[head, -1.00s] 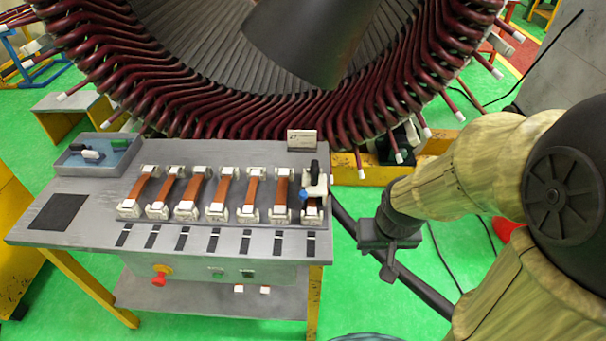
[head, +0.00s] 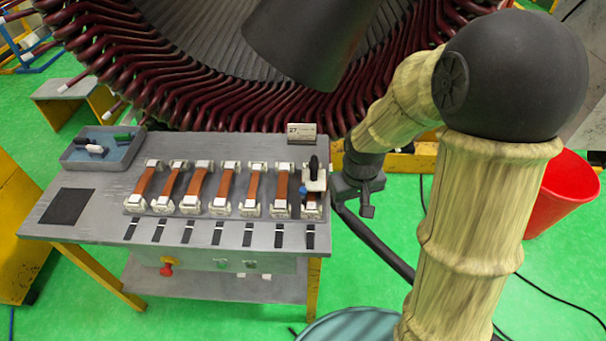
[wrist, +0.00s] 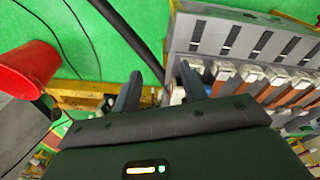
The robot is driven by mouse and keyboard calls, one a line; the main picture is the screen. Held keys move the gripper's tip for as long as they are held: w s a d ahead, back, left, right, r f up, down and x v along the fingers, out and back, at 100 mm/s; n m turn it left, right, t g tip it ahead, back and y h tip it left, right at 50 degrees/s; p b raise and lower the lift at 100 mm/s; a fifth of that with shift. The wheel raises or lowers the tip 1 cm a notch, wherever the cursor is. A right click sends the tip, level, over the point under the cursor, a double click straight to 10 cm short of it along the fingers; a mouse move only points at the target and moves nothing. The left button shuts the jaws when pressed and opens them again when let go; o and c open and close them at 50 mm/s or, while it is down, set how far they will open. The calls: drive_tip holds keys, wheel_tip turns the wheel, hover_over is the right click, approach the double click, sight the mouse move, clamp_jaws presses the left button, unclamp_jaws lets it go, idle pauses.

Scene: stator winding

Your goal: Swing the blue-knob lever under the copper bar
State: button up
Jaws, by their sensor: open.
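The blue knob (head: 303,190) sits at the left side of a white clamp (head: 316,184) with a black upright handle, at the right end of the row on the bench. The copper bar there is mostly hidden by the clamp. My gripper (head: 358,196) is just right of the bench's right edge, apart from the clamp. In the wrist view, my gripper (wrist: 158,78) is open, its two dark fingers spread. A small white and bluish part shows low beside the right finger, partly hidden; I cannot tell exactly which part it is.
More copper bars (head: 224,187) in white holders fill the row to the left. A blue-grey tray (head: 72,158) is at the bench's back left. A small sign (head: 301,129) stands behind the row. The large stator (head: 180,110) rises behind. A red bin (head: 566,190) is at right.

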drive_tip(key=w+a+r+n+g+p, duration=0.1)
drive_tip(key=w+a+r+n+p, duration=0.15)
drive_tip(key=w+a+p, duration=0.4)
drive_tip(key=n+p, duration=0.3)
hover_over(303, 189)
drive_tip(key=shift+s+d+f+m+g, duration=0.1)
drive_tip(key=shift+d+f+m+g, duration=0.05)
drive_tip(key=shift+f, duration=0.35)
drive_tip(key=shift+d+f+m+g, duration=0.1)
drive_tip(key=shift+f+g, duration=0.05)
drive_tip(key=shift+f, duration=0.35)
drive_tip(key=shift+a+f, duration=0.2)
drive_tip(key=shift+a, duration=0.1)
drive_tip(key=shift+f, duration=0.15)
drive_tip(key=shift+f+p, duration=1.3)
drive_tip(key=shift+f, duration=2.35)
drive_tip(key=shift+c, duration=0.4)
clamp_jaws()
